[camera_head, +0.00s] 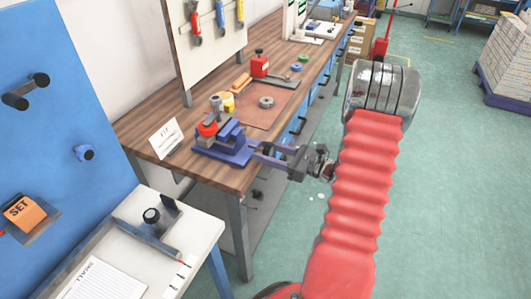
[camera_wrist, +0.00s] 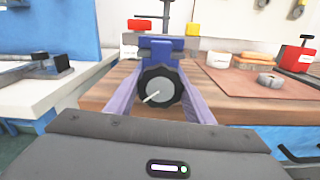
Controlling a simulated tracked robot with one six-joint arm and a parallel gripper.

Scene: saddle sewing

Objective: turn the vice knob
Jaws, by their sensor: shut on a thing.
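The blue vice (camera_head: 222,150) sits at the near edge of the wooden workbench, with a red part on top. The wrist view shows the vice (camera_wrist: 160,46) straight ahead. Its knob (camera_wrist: 158,92) is a dark ridged wheel with a grey face and a white line pointing to the lower left. My gripper (camera_wrist: 159,80) has its two bluish fingers on either side of the knob, shut on it. In the head view, my gripper (camera_head: 256,151) reaches the vice from the right, and the fingers hide most of the knob.
A white side table (camera_head: 110,262) stands at the lower left.

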